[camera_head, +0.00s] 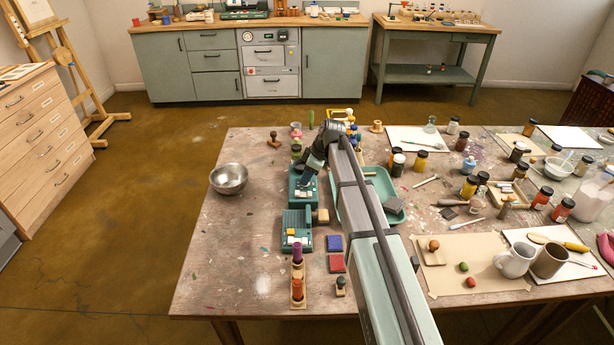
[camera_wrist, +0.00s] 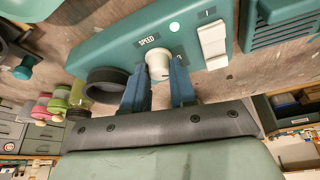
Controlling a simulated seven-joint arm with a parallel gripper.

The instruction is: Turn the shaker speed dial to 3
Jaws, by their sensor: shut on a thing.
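The shaker (camera_wrist: 110,52) is a teal box with a sloped front in the wrist view. Its white speed dial (camera_wrist: 157,64) sits under the printed word SPEED. My gripper (camera_wrist: 158,72) has its two blue fingers on either side of the dial and is shut on it. A white rocker switch (camera_wrist: 212,42) is to the right of the dial on the same panel. In the head view the shaker (camera_head: 303,196) stands on the table's left half, and my arm partly hides it.
A second teal device (camera_head: 297,232) stands just in front of the shaker. A metal bowl (camera_head: 229,178) is to the left and a teal tray (camera_head: 383,184) to the right. Bottles and jars crowd the table's right side. The table's front left is mostly clear.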

